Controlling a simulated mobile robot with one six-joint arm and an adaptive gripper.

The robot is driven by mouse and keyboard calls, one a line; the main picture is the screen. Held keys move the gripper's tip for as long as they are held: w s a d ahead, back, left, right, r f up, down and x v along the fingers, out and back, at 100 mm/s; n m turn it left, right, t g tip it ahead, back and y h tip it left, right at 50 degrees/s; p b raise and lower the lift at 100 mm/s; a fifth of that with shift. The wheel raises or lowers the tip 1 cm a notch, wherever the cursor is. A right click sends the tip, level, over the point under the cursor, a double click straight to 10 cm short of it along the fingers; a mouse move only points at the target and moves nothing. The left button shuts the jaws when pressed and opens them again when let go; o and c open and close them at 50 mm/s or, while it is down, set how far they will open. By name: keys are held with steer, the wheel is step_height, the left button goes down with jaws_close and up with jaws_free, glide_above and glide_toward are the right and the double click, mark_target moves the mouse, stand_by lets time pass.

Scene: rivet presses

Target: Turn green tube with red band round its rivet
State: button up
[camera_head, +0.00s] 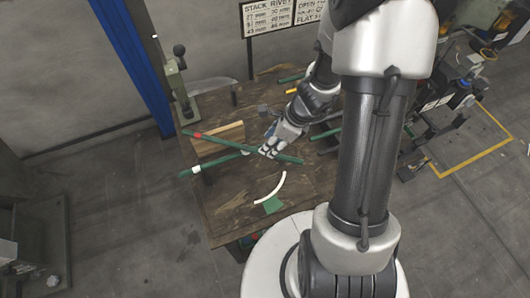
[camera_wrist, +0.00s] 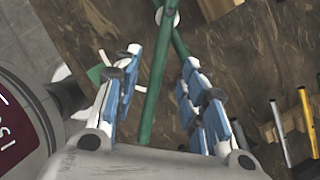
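The green tube with the red band (camera_head: 197,135) lies slanting across the table, its band near its left end. A second green tube with a white band (camera_head: 196,170) crosses it near my gripper. My gripper (camera_head: 268,151) is over the right part of the red-banded tube, partly hiding the crossing. In the wrist view, my gripper (camera_wrist: 160,88) is open, with a green tube (camera_wrist: 153,90) running between its fingers and gaps on both sides. A pale round rivet head (camera_wrist: 168,17) shows where two tubes meet ahead of the fingers. No red band shows there.
The wooden table (camera_head: 225,205) holds a wooden block (camera_head: 220,133), a white curved strip (camera_head: 271,189) and a green piece (camera_head: 272,205). A lever press (camera_head: 181,85) stands at the back left. More tubes lie in a rack (camera_wrist: 280,130) on the right.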

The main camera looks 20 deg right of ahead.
steer(key=b+x, duration=0.2)
steer(key=x, duration=0.3)
steer(key=shift+a+f, duration=0.15)
steer(key=shift+f, duration=0.2)
jaws_close()
stand_by(0.3)
